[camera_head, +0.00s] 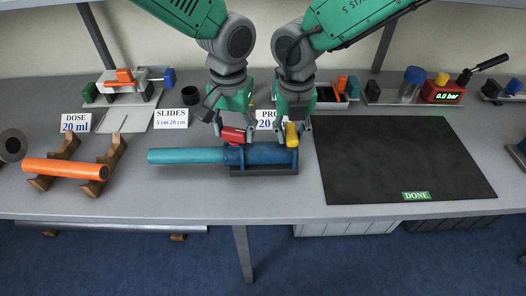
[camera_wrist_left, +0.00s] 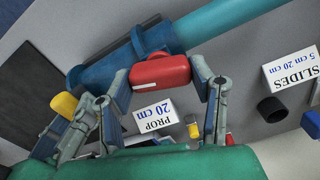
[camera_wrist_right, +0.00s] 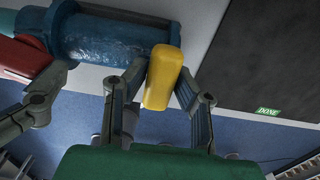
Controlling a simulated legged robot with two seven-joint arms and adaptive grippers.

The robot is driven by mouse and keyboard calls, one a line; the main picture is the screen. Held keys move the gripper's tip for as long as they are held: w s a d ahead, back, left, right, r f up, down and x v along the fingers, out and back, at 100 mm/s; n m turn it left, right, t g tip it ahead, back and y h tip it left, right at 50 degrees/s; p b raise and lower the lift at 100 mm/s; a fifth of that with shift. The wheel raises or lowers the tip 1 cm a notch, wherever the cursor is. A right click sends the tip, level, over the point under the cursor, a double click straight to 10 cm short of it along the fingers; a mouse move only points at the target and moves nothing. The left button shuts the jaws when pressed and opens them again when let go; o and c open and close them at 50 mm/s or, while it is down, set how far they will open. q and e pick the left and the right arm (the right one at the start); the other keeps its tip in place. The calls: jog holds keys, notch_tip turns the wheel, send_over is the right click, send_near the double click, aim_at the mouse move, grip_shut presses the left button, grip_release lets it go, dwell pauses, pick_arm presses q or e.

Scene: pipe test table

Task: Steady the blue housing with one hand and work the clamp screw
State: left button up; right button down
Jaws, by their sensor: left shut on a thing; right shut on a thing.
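The blue housing (camera_head: 270,155) lies level on a dark base near the table's front; it also shows in the left wrist view (camera_wrist_left: 105,62) and right wrist view (camera_wrist_right: 110,38). A turquoise pipe (camera_head: 185,156) runs from its left end. My left gripper (camera_head: 233,138) is shut on a red grip piece (camera_wrist_left: 160,72) at the housing's pipe end. My right gripper (camera_head: 292,138) is shut on a yellow grip piece (camera_wrist_right: 162,78) at the housing's other end. I cannot tell which piece turns the clamp screw; its thread is hidden.
An orange tube (camera_head: 65,169) rests on wooden stands at the left. A black mat with a DONE label (camera_head: 408,160) lies at the right. Label cards, including SLIDES (camera_head: 171,118), and several devices stand behind. Both grippers are close together.

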pick_arm(q)
jog(key=shift+s+d+f, duration=0.1)
jog(key=shift+s+d, duration=0.1)
jog(key=shift+d, duration=0.35)
pick_arm(e)
jog(key=shift+a, duration=0.55)
pick_arm(q)
jog(key=m, duration=0.3)
jog(key=shift+m, duration=0.3)
jog(key=m, duration=0.2)
jog(key=shift+s+d+m, duration=0.1)
jog(key=shift+m, duration=0.2)
pick_arm(e)
jog(key=shift+s, duration=0.1)
pick_arm(q)
jog(key=shift+m, duration=0.4)
jog(key=m, duration=0.3)
jog(key=shift+m, duration=0.4)
